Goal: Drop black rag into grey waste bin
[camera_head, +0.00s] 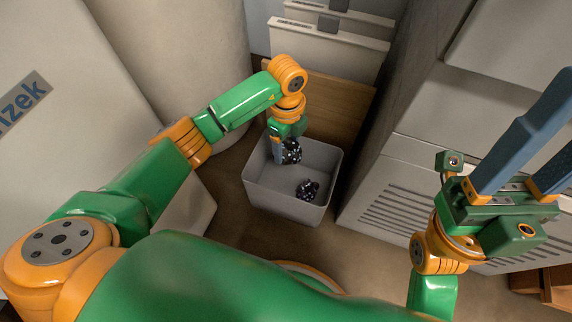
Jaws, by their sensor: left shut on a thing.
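The grey waste bin (281,204) stands on the floor in the middle of the head view, open at the top. My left gripper (283,151) points down over the bin's back left part and is shut on a black rag (292,153) with white spots. The fingers partly hide this rag. A second black spotted piece (307,190) lies inside the bin, lower and to the right, and looks apart from the held rag. My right gripper (541,143) is raised at the right edge, its blue fingers apart with nothing seen between them.
A grey cabinet with vent slots (400,205) stands close to the bin's right side. A wooden panel (330,108) and white panels (328,38) are behind it. A pale round column (180,50) stands at the back left. Brown floor (235,225) shows around the bin.

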